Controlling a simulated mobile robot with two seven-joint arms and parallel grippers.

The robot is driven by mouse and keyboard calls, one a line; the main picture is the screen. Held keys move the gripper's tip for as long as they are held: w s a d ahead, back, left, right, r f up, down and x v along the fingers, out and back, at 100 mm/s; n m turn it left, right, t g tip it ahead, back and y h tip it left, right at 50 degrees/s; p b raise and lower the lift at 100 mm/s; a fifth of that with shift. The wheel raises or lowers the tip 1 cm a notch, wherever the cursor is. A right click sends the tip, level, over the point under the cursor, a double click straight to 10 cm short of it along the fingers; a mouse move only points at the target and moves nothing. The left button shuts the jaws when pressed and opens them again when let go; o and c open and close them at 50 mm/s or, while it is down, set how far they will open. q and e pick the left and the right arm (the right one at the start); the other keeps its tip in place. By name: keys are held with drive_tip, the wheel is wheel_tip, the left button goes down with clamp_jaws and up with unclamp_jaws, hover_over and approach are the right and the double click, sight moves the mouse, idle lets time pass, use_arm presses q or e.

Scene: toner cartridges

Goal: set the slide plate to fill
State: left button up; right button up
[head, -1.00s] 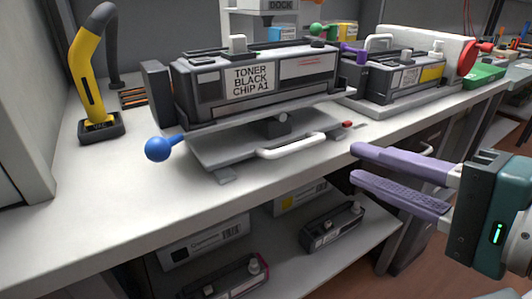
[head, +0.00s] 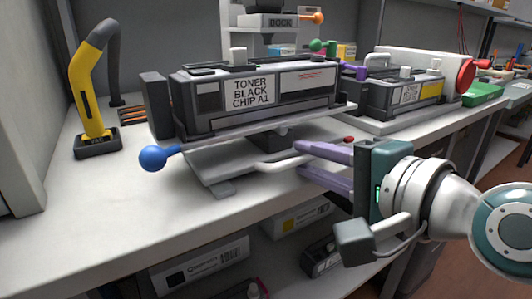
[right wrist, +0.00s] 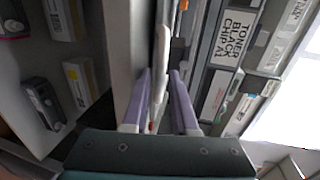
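A grey plate (head: 215,165) with a white bar handle (head: 275,164) along its front lies low under the black toner cartridge (head: 210,101) on the bench. A blue ball knob (head: 153,158) sticks out at the left of the fixture. My right gripper (head: 301,161) is at the right end of the handle, one finger above and one below it. In the right wrist view the handle (right wrist: 161,65) runs between the two parted fingers (right wrist: 161,78). No firm grip shows. I cannot read any fill mark. My left gripper is not in view.
A second cartridge fixture (head: 405,95) stands at the right back. A yellow and black hand tool (head: 92,90) stands in a dock at the left. Boxes (head: 200,265) and cartridges lie on the shelf below. The bench's front left is clear.

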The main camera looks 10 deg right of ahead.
drive_tip(key=shift+c, duration=0.3)
clamp_jaws()
idle(1.1)
